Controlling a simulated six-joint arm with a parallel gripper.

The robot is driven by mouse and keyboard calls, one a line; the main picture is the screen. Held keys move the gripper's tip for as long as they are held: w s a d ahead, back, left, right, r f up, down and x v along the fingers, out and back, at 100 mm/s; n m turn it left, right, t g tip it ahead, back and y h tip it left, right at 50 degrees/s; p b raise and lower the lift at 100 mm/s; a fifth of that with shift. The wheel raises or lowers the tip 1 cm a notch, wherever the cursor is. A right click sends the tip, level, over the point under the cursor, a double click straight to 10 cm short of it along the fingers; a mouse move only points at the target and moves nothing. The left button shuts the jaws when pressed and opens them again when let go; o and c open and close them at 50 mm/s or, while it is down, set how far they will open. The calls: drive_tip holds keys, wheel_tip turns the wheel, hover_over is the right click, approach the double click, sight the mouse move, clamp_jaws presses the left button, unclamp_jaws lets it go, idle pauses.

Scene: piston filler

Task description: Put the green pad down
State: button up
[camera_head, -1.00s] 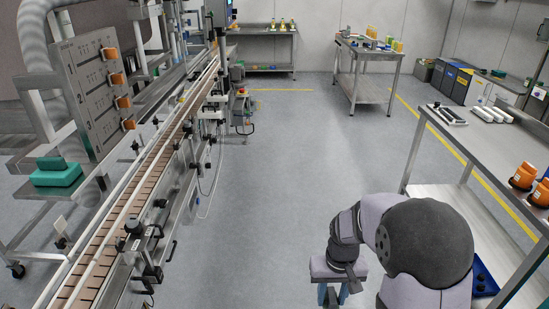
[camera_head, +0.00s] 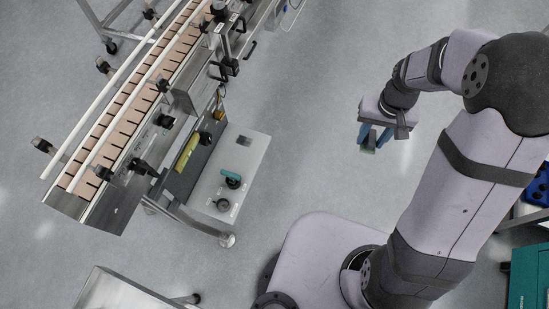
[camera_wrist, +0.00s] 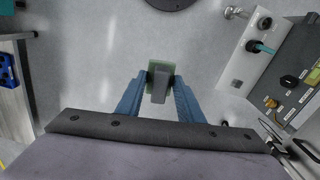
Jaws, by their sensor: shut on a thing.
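The green pad (camera_wrist: 159,65) shows in the wrist view as a small green piece with a grey block on it, between the blue fingertips of my gripper (camera_wrist: 160,88). In the head view my gripper (camera_head: 377,136) points down over open grey floor, right of the conveyor. The pad (camera_head: 368,150) peeks out below the fingers there, small and partly hidden. My gripper is shut on it, and nothing but floor shows under it.
The conveyor (camera_head: 130,110) runs along the left. A grey control panel (camera_head: 230,175) with a teal handle sits at its side. A metal surface (camera_head: 125,290) is at lower left. A teal box (camera_head: 528,275) and blue tray (camera_head: 537,185) are at right.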

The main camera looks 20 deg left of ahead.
drive_tip(key=s+a+f+n+b, duration=0.2)
drive_tip(key=a+f+b, duration=0.45)
drive_tip(key=f, duration=0.35)
drive_tip(key=s+a+f+n+b, duration=0.2)
drive_tip(key=s+a+f+b, duration=0.1)
drive_tip(key=a+f+b, duration=0.5)
drive_tip(key=a+f+n+b, duration=0.2)
drive_tip(key=a+f+b, duration=0.2)
drive_tip(key=a+f, duration=0.2)
drive_tip(key=s+a+f+n+b, duration=0.1)
drive_tip(key=a+f+n+b, duration=0.1)
drive_tip(key=a+f+b, duration=0.3)
drive_tip(key=a+f+n+b, duration=0.2)
drive_tip(key=a+f+b, duration=0.2)
drive_tip(key=a, duration=0.7)
drive_tip(key=shift+s+f+b, duration=0.25)
drive_tip(key=shift+f+b, duration=0.15)
drive_tip(key=shift+f, duration=0.9)
drive_tip(key=w+a+r+n, duration=0.2)
drive_tip(key=a+r+n, duration=0.1)
drive_tip(key=r+n, duration=0.3)
drive_tip(key=shift+w+a+r, duration=0.2)
drive_tip(key=shift+a+r, duration=0.05)
drive_tip(key=shift+r, duration=0.6)
drive_tip(key=shift+f+b, duration=1.1)
drive_tip(key=shift+f, duration=3.9)
